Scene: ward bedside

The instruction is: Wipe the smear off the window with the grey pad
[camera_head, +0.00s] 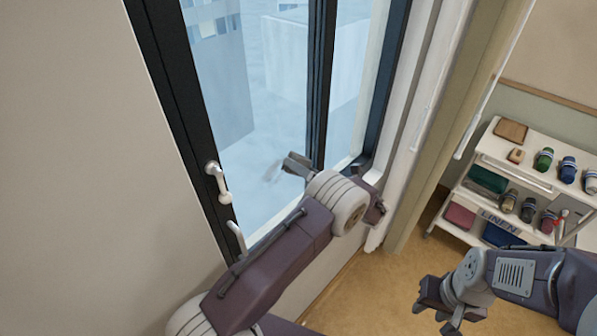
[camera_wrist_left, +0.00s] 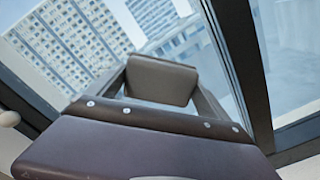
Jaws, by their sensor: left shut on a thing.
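The window (camera_head: 235,110) has dark frames and shows pale buildings outside. A faint whitish smear (camera_head: 271,171) shows low on its left pane, just left of my left gripper. My left gripper (camera_head: 296,164) is at the glass beside the dark upright bar, partly hidden behind its own wrist. In the left wrist view it is shut on the grey pad (camera_wrist_left: 162,80), which is held between the fingers in front of the window. I cannot tell whether the pad touches the glass. My right gripper (camera_head: 436,311) hangs over the floor at lower right, open and empty.
A white window handle (camera_head: 217,181) sticks out from the left frame. A white linen cart (camera_head: 518,172) with folded cloths and rolled items stands at right, near my right arm. The tan floor (camera_head: 400,285) between window and cart is clear.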

